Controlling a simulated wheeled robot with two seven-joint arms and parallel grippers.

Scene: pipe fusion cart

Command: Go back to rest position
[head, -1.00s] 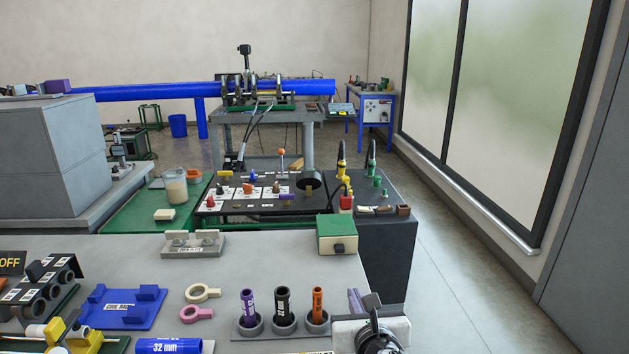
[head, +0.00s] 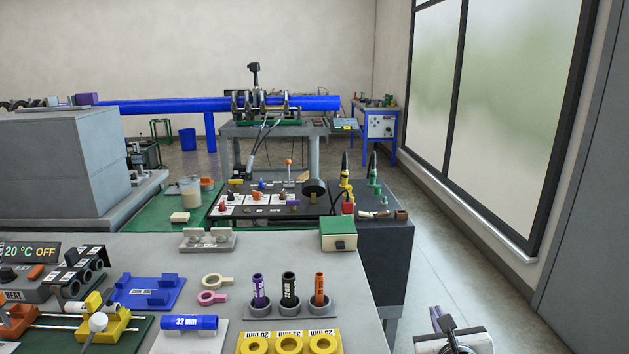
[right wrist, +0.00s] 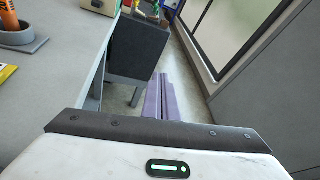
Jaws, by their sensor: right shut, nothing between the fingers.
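My right gripper (head: 440,318) is low at the right in the head view, beyond the right edge of the grey worktable (head: 345,290) and over the floor. Its purple fingers (right wrist: 158,100) lie together, shut and empty, in the right wrist view, pointing at the floor and the side of a dark cabinet (right wrist: 137,50). My left gripper is not in the head view.
On the worktable are a blue 32 mm pipe (head: 189,322), yellow rings (head: 289,345), a stand of coloured tubes (head: 290,310) and a green-and-white box (head: 338,234) near the right edge. Open floor (head: 470,265) lies right of the table, towards the window.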

